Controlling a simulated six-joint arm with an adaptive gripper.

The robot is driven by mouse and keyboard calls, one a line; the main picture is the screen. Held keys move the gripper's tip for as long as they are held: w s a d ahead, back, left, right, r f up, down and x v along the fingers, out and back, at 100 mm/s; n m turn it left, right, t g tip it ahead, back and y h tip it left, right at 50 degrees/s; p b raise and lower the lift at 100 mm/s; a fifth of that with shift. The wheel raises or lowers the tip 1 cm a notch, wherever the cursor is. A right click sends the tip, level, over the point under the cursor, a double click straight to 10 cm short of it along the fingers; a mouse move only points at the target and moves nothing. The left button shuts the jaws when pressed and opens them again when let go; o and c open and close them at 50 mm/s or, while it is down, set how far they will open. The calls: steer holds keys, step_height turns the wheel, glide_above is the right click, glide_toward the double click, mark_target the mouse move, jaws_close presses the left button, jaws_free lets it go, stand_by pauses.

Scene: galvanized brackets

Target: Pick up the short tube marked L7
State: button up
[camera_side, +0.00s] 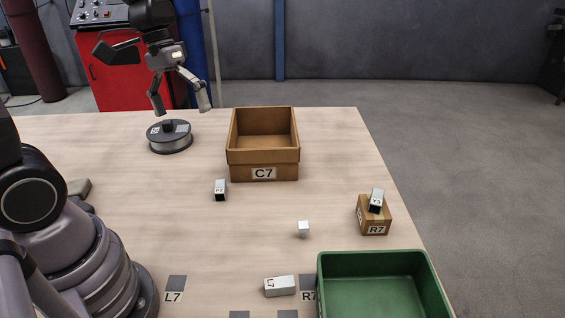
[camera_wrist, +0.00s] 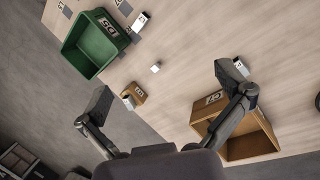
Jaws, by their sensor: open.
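My gripper (camera_side: 181,103) is open and empty, high above the back left of the table, over a round spool. In the wrist view, my gripper (camera_wrist: 165,88) has its fingers spread wide, with nothing between them. The tube is well away from it.
A white cube (camera_side: 303,229) sits mid-table. The green bin (camera_side: 370,256) stands front right. The spool (camera_side: 170,145) is back left.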

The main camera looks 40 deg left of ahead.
steer(key=w+d+f+n+g+h, duration=0.1)
steer(key=w+f+n+h, duration=0.1)
steer(key=f, duration=0.7)
steer(key=w+d+f+n+g+h, duration=0.1)
steer(key=w+f+n+h, duration=0.2)
steer(key=f, duration=0.7)
steer(key=w+d+f+n+g+h, duration=0.1)
steer(key=f+n+h, duration=0.3)
steer(key=f, duration=0.6)
steer(key=shift+w+d+f+n+g, duration=0.15)
steer(key=shift+w+d+n+g, duration=0.4)
steer(key=shift+n, duration=0.55)
steer(key=shift+w+d+f+t, duration=0.1)
steer(key=shift+d+f+t, duration=0.05)
steer(key=shift+f+t, duration=0.2)
glide_toward(279, 282)
steer(key=shift+h, duration=0.3)
steer(key=d+f, duration=0.1)
steer(key=s+d+f, duration=0.1)
steer(key=f, duration=0.1)
steer(key=shift+s+d, duration=0.15)
steer(key=shift+d, duration=0.15)
steer(key=x, duration=0.6)
steer(key=shift+d+r, duration=0.1)
steer(key=shift+d, duration=0.25)
steer(key=c, duration=1.2)
